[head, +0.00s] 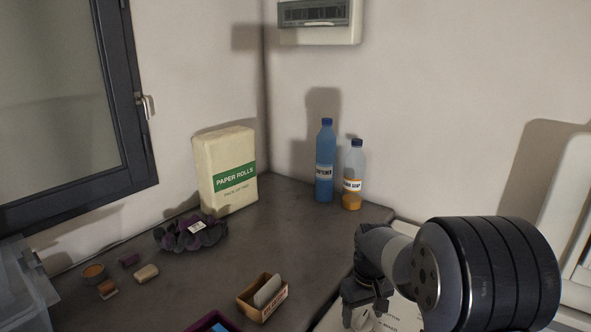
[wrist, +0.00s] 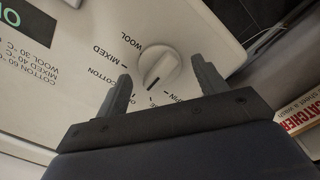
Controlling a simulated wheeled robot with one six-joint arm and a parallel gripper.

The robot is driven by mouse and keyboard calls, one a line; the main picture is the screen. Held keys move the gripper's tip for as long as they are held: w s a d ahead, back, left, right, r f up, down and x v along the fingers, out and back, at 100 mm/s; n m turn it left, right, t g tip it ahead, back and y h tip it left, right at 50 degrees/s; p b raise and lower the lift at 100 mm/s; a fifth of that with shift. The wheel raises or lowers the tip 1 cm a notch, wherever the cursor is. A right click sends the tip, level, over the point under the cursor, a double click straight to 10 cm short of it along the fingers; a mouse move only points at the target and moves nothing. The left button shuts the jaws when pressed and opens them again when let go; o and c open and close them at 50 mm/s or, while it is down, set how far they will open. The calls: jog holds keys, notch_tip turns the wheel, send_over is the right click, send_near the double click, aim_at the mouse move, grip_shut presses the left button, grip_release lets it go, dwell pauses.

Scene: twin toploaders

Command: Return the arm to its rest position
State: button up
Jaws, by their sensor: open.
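My gripper (wrist: 160,90) is open and empty in the wrist view. Its two fingers stand apart in front of a white dial (wrist: 158,66) on a washer's control panel (wrist: 75,50). I cannot tell whether the fingers touch the dial. Words such as WOOL, MIXED, COTTON and SPIN ring the dial, and part of a green-lit display shows at the left edge. In the head view my arm reaches in from the lower right, and the gripper (head: 366,300) points down over the white panel (head: 400,312). The dial is partly hidden there.
A dark counter (head: 300,215) lies left of the arm. On it stand a paper rolls pack (head: 227,170), a blue bottle (head: 325,165), a clear bottle with orange liquid (head: 353,178), an open cardboard box (head: 262,298) and a dark cloth bundle (head: 190,233). Walls close off the back.

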jog(key=m+b, duration=0.1)
jog(key=m, duration=0.4)
jog(key=shift+m+b, duration=0.3)
jog(key=m+b, duration=0.2)
jog(key=m, duration=0.3)
jog(key=shift+r, duration=1.25)
jog(key=shift+s, duration=0.1)
